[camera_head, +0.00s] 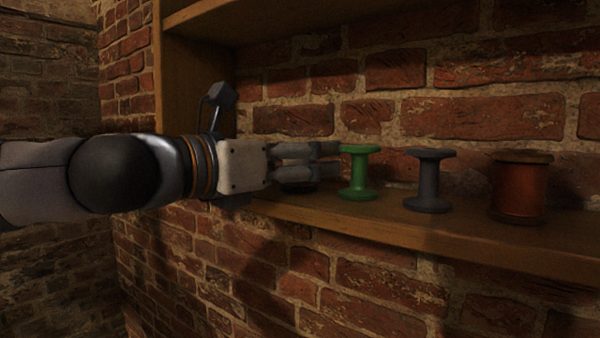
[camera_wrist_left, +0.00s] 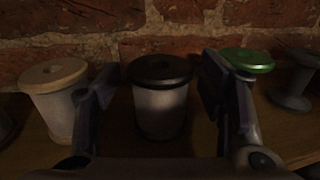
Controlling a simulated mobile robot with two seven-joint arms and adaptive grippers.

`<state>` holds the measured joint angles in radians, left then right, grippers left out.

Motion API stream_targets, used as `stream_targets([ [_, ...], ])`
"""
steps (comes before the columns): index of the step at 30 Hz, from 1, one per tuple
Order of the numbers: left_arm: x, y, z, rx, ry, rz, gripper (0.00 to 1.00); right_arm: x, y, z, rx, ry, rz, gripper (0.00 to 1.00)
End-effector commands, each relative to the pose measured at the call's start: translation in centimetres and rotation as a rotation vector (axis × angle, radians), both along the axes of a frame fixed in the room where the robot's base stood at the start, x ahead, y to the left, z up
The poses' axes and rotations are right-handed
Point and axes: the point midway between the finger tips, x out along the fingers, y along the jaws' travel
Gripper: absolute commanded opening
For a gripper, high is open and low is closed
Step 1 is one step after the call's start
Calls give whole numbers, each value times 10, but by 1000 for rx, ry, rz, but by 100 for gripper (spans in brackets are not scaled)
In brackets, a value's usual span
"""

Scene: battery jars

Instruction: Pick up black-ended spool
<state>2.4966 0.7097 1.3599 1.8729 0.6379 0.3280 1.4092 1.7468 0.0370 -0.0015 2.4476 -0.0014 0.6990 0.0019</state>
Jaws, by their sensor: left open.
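The black-ended spool (camera_wrist_left: 160,105) has a black top disc and a pale grey body. In the left wrist view it stands upright on the shelf between the two fingers of my left gripper (camera_wrist_left: 160,100). The fingers are open, one on each side, and I see gaps between them and the spool. In the head view my left gripper (camera_head: 322,162) reaches in from the left over the shelf and hides most of this spool; only its dark base (camera_head: 300,188) shows below the fingers. My right gripper is in neither view.
A green spool (camera_head: 359,175) stands close to the fingertips on the right. Beyond it are a grey spool (camera_head: 430,182) and a copper-coloured spool (camera_head: 519,190). A pale spool (camera_wrist_left: 57,100) stands left of the left finger. The wooden shelf (camera_head: 460,240) backs onto a brick wall.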

Motion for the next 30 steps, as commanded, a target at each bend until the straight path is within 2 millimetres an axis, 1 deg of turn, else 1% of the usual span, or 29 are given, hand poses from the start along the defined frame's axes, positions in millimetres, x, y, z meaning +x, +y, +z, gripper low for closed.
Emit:
stream_targets([
  [3, -1, 0, 2, -1, -4, 0, 64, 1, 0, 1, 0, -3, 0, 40],
  [4, -1, 1, 2, -1, -4, 0, 59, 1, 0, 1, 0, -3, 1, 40],
  [5, -1, 1, 2, 0, -3, 0, 52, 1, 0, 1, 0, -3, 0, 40],
  [6, -1, 1, 2, 0, -3, 0, 43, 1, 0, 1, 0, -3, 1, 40],
  [8, -1, 1, 2, 0, -3, 0, 30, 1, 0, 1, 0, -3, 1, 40],
  [9, -1, 1, 2, 0, -3, 0, 21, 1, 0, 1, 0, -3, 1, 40],
  [10, -1, 1, 2, 0, -3, 0, 18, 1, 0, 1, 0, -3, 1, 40],
  [18, -1, 1, 2, 0, -3, 0, 18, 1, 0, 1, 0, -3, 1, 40],
  [20, -1, 1, 5, 1, -4, 0, 18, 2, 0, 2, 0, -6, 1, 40],
  [23, -2, 1, 18, 1, -9, 0, 18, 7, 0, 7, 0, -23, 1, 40],
  [26, -5, 1, 42, 0, -17, 1, 18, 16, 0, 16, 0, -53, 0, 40],
  [29, -24, -4, 65, 1, -21, -2, 18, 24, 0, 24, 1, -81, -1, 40],
  [30, -33, -6, 77, 1, -24, -1, 18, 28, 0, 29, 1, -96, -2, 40],
])
